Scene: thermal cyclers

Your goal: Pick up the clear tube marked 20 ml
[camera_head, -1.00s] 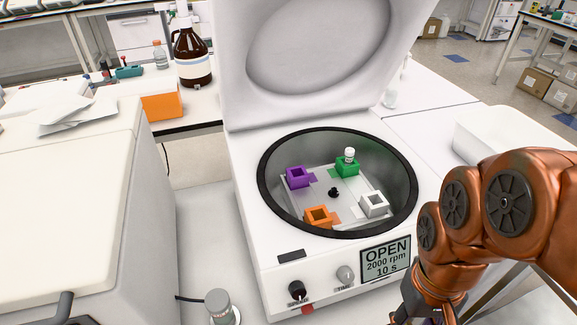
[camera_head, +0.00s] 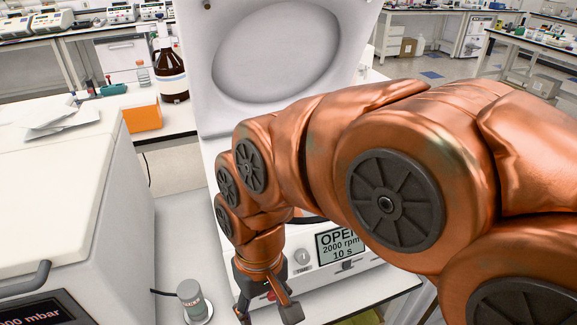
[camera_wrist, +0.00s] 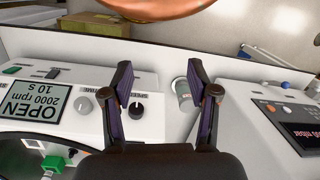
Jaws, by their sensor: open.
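A small clear-grey cylinder (camera_head: 190,296) stands upright on a round base, left of the centrifuge's front. It shows in the wrist view (camera_wrist: 183,94) beside the right finger; its marking is too small to read. A white-capped tube sits in the centrifuge's green holder (camera_wrist: 54,162), partly cut off in the wrist view; my arm hides it in the head view. I cannot read a 20 ml mark on either. My gripper (camera_head: 266,310) is open and empty in front of the centrifuge, right of the cylinder.
The centrifuge (camera_head: 215,165) has its lid (camera_head: 285,50) up and its display (camera_head: 341,245) reads OPEN. A white machine with a pressure display (camera_head: 50,312) stands at the left. A brown bottle (camera_head: 172,75) and orange box (camera_head: 142,118) stand behind.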

